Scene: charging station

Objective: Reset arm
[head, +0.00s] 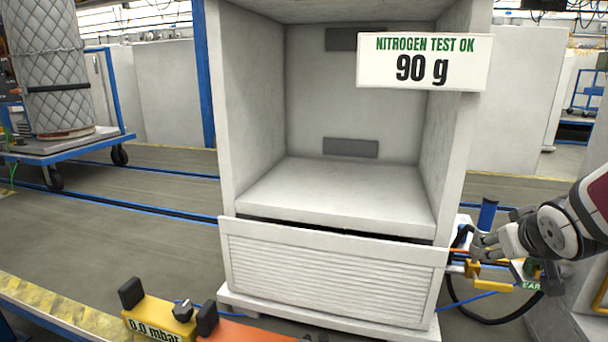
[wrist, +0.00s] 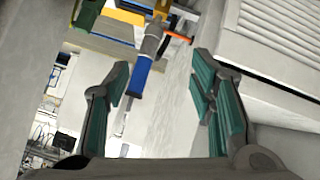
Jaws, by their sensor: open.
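My gripper (head: 482,246) is at the right of the head view, beside the lower right corner of the white cabinet (head: 335,272). In the wrist view my gripper (wrist: 160,72) is open, its teal-padded fingers spread wide apart. A tool-like part with a blue end (wrist: 139,78) and a grey body shows beyond and between the fingertips; it does not look gripped. A blue cylinder (head: 487,214) stands just behind my gripper in the head view. Part of the fittings behind my fingers is hidden.
A yellow fixture (head: 488,272) with a black hose is close below my gripper. A sign (head: 424,62) reads "NITROGEN TEST OK 90 g". A yellow device (head: 160,318) reading "0.0 mbar" is at the front. A blue cart (head: 75,148) stands left. The grey floor between is clear.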

